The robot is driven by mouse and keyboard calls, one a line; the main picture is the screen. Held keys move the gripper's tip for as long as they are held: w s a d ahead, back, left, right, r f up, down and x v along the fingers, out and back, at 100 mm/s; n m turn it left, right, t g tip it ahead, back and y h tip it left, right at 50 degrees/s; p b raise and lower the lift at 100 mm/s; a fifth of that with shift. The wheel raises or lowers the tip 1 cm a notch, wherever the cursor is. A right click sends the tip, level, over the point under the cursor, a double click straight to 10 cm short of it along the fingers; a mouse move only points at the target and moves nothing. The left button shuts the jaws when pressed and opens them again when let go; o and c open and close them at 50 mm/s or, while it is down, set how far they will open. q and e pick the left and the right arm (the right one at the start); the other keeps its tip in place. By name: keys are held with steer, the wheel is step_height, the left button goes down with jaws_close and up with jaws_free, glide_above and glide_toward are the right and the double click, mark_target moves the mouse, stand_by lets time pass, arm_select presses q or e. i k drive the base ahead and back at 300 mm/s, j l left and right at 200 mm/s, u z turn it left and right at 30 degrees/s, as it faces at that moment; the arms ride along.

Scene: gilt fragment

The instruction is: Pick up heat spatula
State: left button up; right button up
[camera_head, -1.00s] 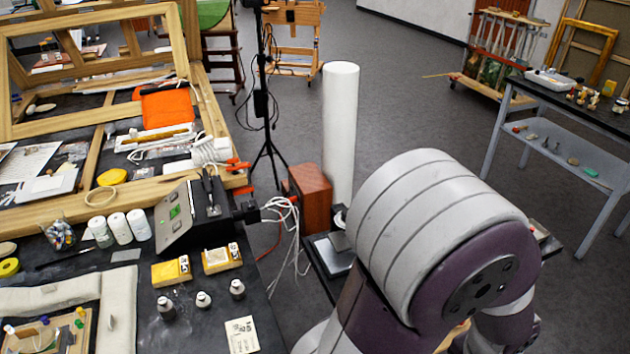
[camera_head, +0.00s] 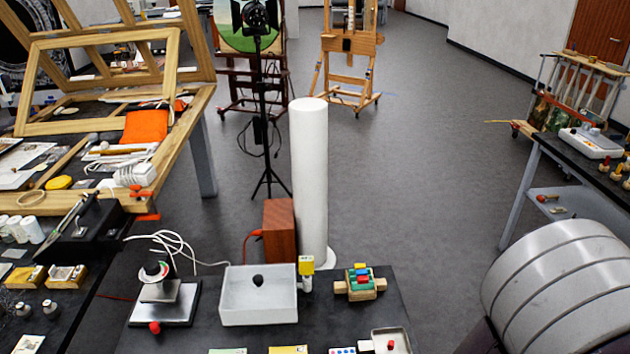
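I cannot make out a heat spatula for sure anywhere else. Neither of my grippers shows. Only a rounded grey link of my arm (camera_head: 560,285) shows at the lower right, away from the box.
A dark small table (camera_head: 225,338) in front holds a white tray (camera_head: 258,312), a stand with a dial (camera_head: 160,300) and coloured blocks (camera_head: 360,283). A white column (camera_head: 310,180) and a reddish wooden box (camera_head: 280,230) stand behind it. Open floor lies between this table and the right bench.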

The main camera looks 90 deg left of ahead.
mark_target(92, 200)
steer(key=i+u, duration=0.15)
steer(key=i, duration=0.35)
steer(key=i+l+u, duration=0.15)
steer(key=i, duration=0.3)
steer(key=i+u, duration=0.15)
steer(key=i, duration=0.35)
steer(key=i+j+u, duration=0.1)
steer(key=u, duration=0.3)
steer(key=i+u, duration=0.5)
steer(key=u, duration=0.3)
steer(key=i+l+u, duration=0.15)
steer(key=u, duration=0.25)
steer(key=i+j+u, duration=0.15)
steer(key=i+u, duration=0.35)
steer(key=i+l+u, duration=0.1)
steer(key=i+u, duration=0.35)
steer(key=i, duration=0.3)
steer(key=i+u, duration=0.7)
steer(key=i, duration=0.15)
steer(key=i+l+u, duration=0.3)
steer(key=i+j+u, duration=0.15)
steer(key=u, duration=0.25)
steer(key=i+u, duration=0.95)
steer(key=u, duration=0.25)
